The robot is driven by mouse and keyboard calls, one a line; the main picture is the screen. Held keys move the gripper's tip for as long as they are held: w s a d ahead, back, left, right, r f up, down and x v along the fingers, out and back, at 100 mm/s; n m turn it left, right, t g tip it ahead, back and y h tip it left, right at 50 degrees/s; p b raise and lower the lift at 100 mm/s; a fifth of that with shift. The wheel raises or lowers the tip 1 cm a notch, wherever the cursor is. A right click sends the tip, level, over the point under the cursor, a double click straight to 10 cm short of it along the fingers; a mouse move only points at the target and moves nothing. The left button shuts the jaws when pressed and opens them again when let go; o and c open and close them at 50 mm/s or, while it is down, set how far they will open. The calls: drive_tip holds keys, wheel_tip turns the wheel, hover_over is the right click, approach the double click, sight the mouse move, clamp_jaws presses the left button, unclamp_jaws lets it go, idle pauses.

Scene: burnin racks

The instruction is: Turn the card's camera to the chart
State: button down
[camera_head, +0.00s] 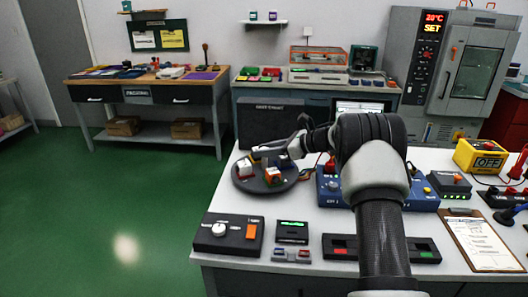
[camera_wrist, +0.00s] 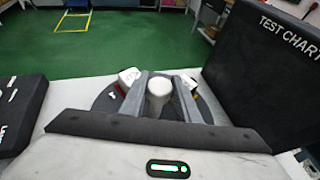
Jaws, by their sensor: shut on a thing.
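The test chart (camera_head: 268,122), a dark upright panel with faint lettering, stands at the back of the white bench. It also shows at the right of the wrist view (camera_wrist: 262,70), lettered "TEST CHART". In front of it is a dark round plate (camera_head: 248,186), which shows partly in the wrist view (camera_wrist: 103,98). On the plate are a white block (camera_head: 244,168) and an orange-and-white block (camera_head: 272,175). My gripper (camera_wrist: 159,88) is shut on a white round-topped post (camera_wrist: 158,94) above the plate. I cannot tell which part is the card's camera.
A black box with a white dial (camera_head: 218,231) and a small unit with a green display (camera_head: 292,231) stand at the bench's front. Blue units (camera_head: 330,190) stand right of the plate, partly behind my arm. A clipboard (camera_head: 478,240) lies at right.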

drive_tip(key=shift+n+g+y, duration=0.6)
drive_tip(key=shift+n+g, duration=0.7)
drive_tip(key=shift+g, duration=0.3)
drive_tip(key=shift+n+g+y, duration=0.3)
drive_tip(key=shift+n+g, duration=0.2)
drive_tip(key=shift+n, duration=0.1)
drive_tip(key=c, duration=1.3)
unclamp_jaws()
drive_tip(key=shift+c, duration=0.2)
drive_tip(key=shift+r, duration=0.1)
